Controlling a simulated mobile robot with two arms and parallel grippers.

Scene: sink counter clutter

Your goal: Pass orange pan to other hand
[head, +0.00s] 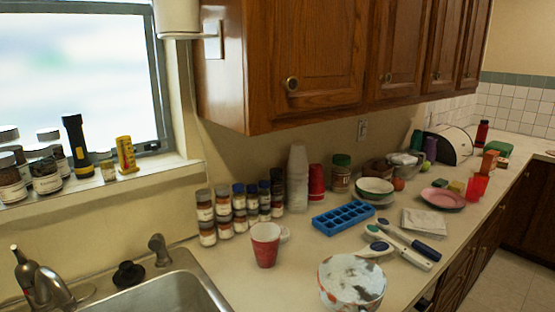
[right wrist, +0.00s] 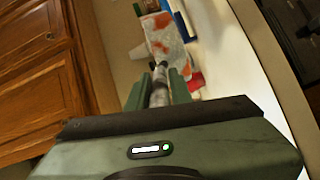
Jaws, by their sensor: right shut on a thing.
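The orange pan (head: 352,283) is at the bottom of the head view, in front of the utensils. It has a whitish, blotchy inside and orange patches on its outer wall. In the right wrist view its orange and white body (right wrist: 165,32) lies beyond my fingers. My right gripper (right wrist: 160,78) is shut on the pan's dark and grey handle, which runs between the green fingers. I cannot tell whether the pan touches the counter. My left gripper is in neither view.
The sink (head: 160,292) is at the lower left. A red cup (head: 265,244), blue ice tray (head: 343,218) and white-handled utensil (head: 402,249) are near the pan. Several spice jars (head: 225,212) line the wall. The counter between cup and pan is mostly clear.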

